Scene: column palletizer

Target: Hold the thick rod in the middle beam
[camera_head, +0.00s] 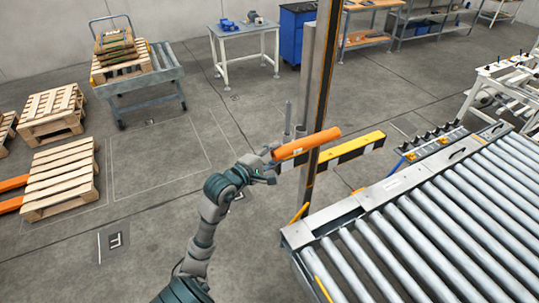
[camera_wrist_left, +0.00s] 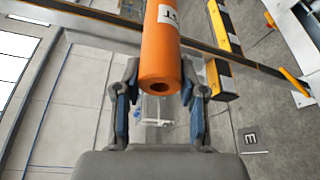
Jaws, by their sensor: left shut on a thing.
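The thick rod (camera_head: 312,141) is an orange cylinder with a pale label. In the head view it lies across the front of the tall upright column (camera_head: 319,80), tilted slightly up to the right. My left gripper (camera_head: 271,160) is shut on the rod near its left end. In the left wrist view the rod (camera_wrist_left: 160,55) runs away from me between the fingers (camera_wrist_left: 160,100), with its hollow near end facing me. A yellow and black striped beam (camera_head: 350,149) extends right from behind the rod; I cannot tell whether they touch. My right gripper is not in view.
A roller conveyor (camera_head: 345,207) fills the lower right, close to the column. Wooden pallets (camera_head: 62,172) stand at left, and a cart (camera_head: 165,72) carries a loaded pallet. A white table (camera_head: 243,30) stands behind. The floor between is mostly clear.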

